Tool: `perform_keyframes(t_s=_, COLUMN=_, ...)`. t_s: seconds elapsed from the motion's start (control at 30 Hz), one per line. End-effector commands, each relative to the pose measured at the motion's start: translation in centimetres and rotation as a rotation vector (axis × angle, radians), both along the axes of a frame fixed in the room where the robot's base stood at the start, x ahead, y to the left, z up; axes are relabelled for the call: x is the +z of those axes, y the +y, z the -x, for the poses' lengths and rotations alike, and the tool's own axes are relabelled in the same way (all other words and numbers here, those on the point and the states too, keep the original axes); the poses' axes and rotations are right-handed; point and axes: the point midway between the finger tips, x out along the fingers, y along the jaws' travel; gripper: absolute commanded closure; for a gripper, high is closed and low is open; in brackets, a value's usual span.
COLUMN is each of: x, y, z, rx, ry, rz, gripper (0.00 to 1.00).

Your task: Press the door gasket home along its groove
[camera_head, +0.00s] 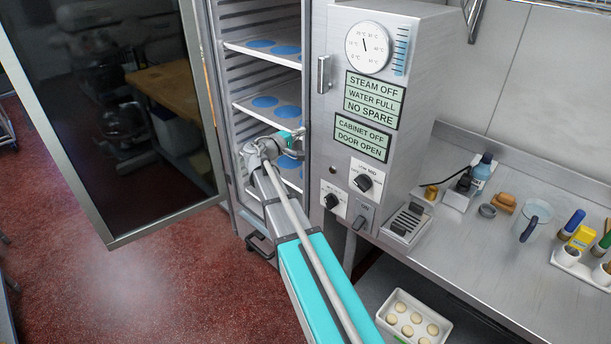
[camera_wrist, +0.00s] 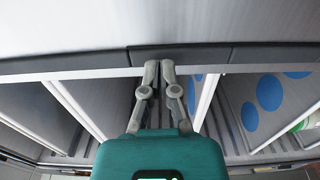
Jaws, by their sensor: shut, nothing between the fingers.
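The door gasket is a dark grey strip (camera_wrist: 60,63) running across the wrist view along the edge of the cabinet opening. Its middle section (camera_wrist: 200,53) sits slightly out of line with the lengths on either side, with visible joints at both ends. My gripper (camera_wrist: 159,66) is shut and empty, its fingertips at this middle section; whether they touch it I cannot tell. In the head view, my gripper (camera_head: 301,140) is at the right side of the cabinet opening. The glass cabinet door (camera_head: 120,110) stands open at left.
Shelves (camera_head: 262,52) with blue discs fill the cabinet close to my gripper. The control panel (camera_head: 372,105) reads "CABINET OFF, DOOR OPEN". A steel bench (camera_head: 470,240) at right holds a bottle (camera_head: 481,173), a jug (camera_head: 534,218) and small items.

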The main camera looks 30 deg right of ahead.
Motion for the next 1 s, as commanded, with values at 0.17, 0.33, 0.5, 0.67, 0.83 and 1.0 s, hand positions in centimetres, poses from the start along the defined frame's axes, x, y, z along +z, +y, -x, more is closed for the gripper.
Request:
perform_keyframes(t_s=0.17, x=0.0, y=1.3, z=0.5, rx=0.002, ry=0.0, rz=-0.001, gripper=1.0)
perform_keyframes(t_s=0.33, x=0.0, y=1.8, z=0.7, rx=0.001, ry=0.0, rz=-0.001, gripper=1.0)
perform_keyframes(t_s=0.5, x=0.0, y=1.8, z=0.7, rx=0.001, ry=0.0, rz=-0.001, gripper=1.0)
perform_keyframes(t_s=0.67, x=0.0, y=1.8, z=0.7, rx=0.001, ry=0.0, rz=-0.001, gripper=1.0)
perform_keyframes(t_s=0.83, x=0.0, y=2.3, z=0.9, rx=0.001, ry=0.0, rz=-0.001, gripper=1.0)
perform_keyframes(t_s=1.0, x=0.0, y=3.4, z=1.3, rx=0.002, ry=0.0, rz=-0.001, gripper=1.0)
